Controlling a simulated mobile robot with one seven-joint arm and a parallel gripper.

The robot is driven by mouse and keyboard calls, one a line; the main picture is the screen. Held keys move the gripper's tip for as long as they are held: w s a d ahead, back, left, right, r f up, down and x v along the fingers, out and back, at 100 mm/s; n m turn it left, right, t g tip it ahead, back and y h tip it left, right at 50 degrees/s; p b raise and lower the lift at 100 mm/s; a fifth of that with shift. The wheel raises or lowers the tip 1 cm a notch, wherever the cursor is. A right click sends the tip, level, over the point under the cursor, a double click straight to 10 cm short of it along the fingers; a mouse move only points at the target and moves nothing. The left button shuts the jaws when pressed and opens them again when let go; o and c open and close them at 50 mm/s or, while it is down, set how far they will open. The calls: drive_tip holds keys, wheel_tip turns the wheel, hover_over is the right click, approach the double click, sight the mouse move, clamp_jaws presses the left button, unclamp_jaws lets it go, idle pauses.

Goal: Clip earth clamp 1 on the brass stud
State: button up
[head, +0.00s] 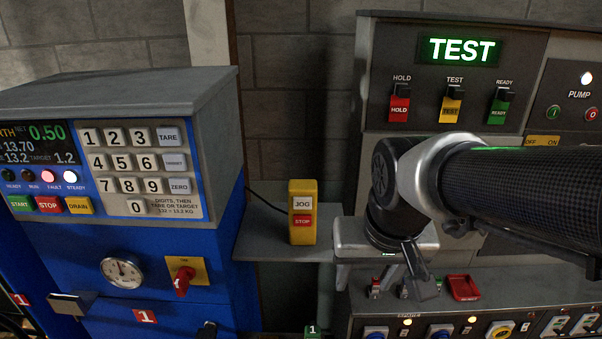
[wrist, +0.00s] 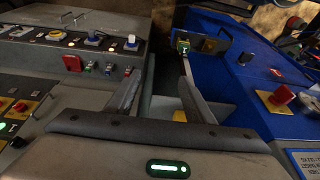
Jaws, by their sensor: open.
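My gripper (head: 384,282) is open, pointing down in front of the grey console in the head view. In the wrist view its two fingers (wrist: 161,72) are apart with nothing seen between their tips. A small green piece marked 1, which looks like earth clamp 1 (head: 312,331), shows at the bottom edge of the head view, left of and below my gripper. In the wrist view the green piece (wrist: 183,46) appears just beyond the right fingertip; I cannot tell the gap. I cannot clearly make out the brass stud in either view.
The blue scales cabinet (head: 150,255) stands at left, with a red handle (head: 181,283) and a protruding grey bracket (head: 69,304). A yellow jog pendant (head: 303,212) stands on the shelf between the cabinets.

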drive_tip(key=w+a+f+g, duration=0.2)
drive_tip(key=w+a+f, duration=0.2)
drive_tip(key=f, duration=0.3)
drive_tip(key=g, duration=0.2)
hover_over(313, 329)
wheel_tip(313, 329, down, 8)
drive_tip(key=shift+p, duration=0.35)
drive_tip(key=shift+f, duration=0.2)
wheel_tip(313, 329, down, 9)
drive_tip(key=b, duration=0.7)
clamp_jaws()
drive_tip(key=shift+r+p, duration=2.25)
drive_tip(key=shift+r, duration=0.8)
